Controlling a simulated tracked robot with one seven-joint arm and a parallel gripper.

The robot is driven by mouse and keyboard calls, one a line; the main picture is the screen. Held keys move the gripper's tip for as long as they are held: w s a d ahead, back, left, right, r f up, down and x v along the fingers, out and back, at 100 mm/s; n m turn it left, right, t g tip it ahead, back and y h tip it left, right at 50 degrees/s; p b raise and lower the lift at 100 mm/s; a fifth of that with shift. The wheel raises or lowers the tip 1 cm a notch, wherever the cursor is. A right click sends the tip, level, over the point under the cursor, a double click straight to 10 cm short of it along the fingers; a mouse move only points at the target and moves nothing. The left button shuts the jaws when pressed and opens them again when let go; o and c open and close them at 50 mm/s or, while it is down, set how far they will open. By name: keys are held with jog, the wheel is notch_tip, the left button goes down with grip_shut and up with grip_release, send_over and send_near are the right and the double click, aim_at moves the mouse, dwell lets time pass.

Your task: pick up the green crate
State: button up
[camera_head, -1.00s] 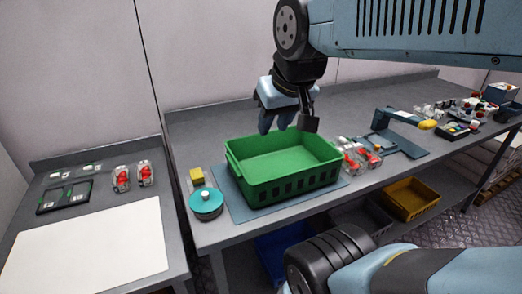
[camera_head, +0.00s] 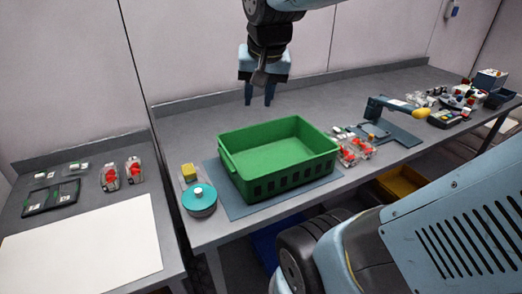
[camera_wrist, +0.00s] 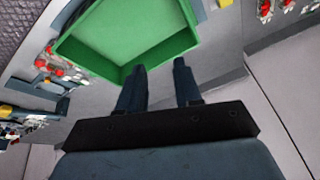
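The green crate (camera_head: 283,180) stands upright and looks empty on a blue-grey mat (camera_head: 232,205) on the long grey table. My gripper (camera_head: 259,101) is above the table, behind the crate's far edge and apart from it in the head view. Its two fingers point down with a gap between them and nothing in it. In the wrist view, the crate (camera_wrist: 135,62) shows ahead of the fingertips, and my gripper (camera_wrist: 162,68) is open, with one finger overlapping the crate's rim in the picture.
A teal round container (camera_head: 199,201) and a yellow block (camera_head: 188,171) stand left of the crate. Clear packs with red berries (camera_head: 352,149) sit close to its right. A blue stand (camera_head: 385,124) is farther right. Behind the crate the table is clear up to the wall.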

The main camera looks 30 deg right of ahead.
jog(key=w+d+f+m+g, duration=0.1)
jog(key=w+d+f+m, duration=0.25)
jog(key=w, duration=0.25)
jog(key=w+d+f+m+g+h, duration=0.1)
jog(key=w+d+f+m+g, duration=0.15)
jog(key=w+m, duration=0.3)
jog(key=w+d+f+m+g, duration=0.1)
jog(key=w+d+f+m, duration=0.25)
jog(key=w, duration=0.35)
jog(key=shift+m, duration=0.45)
jog(key=f, duration=0.7)
jog(key=shift+s+f, duration=0.2)
jog(key=shift+f, duration=0.2)
send_over(262, 145)
jog(key=shift+w+a+f, duration=0.1)
jog(key=shift+a+f, duration=0.05)
jog(key=shift+f, duration=1.2)
jog(key=shift+w+a+f, duration=0.1)
jog(key=shift+f, duration=1.2)
jog(key=shift+s, duration=0.1)
grip_shut()
